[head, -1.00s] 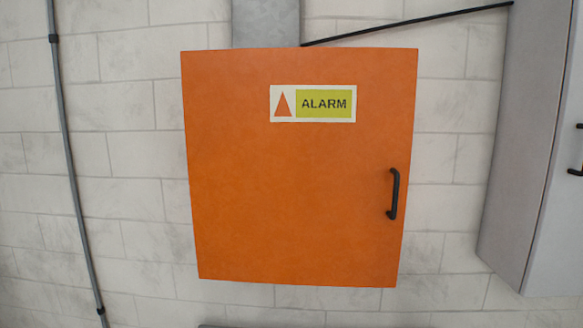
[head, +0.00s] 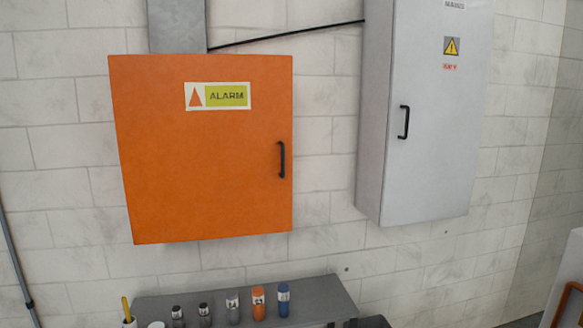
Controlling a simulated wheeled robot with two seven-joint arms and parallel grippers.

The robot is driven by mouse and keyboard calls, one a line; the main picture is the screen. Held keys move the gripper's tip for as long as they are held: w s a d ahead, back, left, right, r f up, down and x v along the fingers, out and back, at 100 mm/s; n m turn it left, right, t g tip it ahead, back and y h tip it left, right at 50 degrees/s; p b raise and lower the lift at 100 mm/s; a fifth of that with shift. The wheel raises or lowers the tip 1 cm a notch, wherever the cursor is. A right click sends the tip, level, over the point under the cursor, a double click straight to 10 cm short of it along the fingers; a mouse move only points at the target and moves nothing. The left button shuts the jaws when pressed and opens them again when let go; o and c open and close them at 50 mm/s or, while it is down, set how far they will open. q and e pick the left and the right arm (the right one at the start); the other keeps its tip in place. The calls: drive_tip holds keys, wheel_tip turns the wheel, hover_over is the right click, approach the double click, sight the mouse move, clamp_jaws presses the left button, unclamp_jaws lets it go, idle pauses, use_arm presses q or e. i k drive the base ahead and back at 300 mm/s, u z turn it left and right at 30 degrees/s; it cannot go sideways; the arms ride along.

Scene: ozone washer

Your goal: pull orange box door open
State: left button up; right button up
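The orange box (head: 205,170) hangs on the white block wall, left of the picture's middle in the head view. Its flat front door looks shut. A white and yellow-green ALARM label (head: 218,96) is near the top of the door. A black vertical bar handle (head: 282,159) sits near the door's right edge. Neither of my grippers shows in the head view, and nothing touches the door or its handle.
A grey cabinet (head: 430,110) with a black handle is on the wall to the right. Below stands a grey surface (head: 330,292) with several small bottles, one orange (head: 258,303) and one blue (head: 283,300). A grey pipe (head: 20,270) runs down the left.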

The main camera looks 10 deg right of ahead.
sight(204, 140)
drive_tip(key=z, duration=1.75)
drive_tip(key=k, duration=0.1)
drive_tip(key=u, duration=2.55)
drive_tip(key=i, duration=1.15)
drive_tip(key=z, duration=0.4)
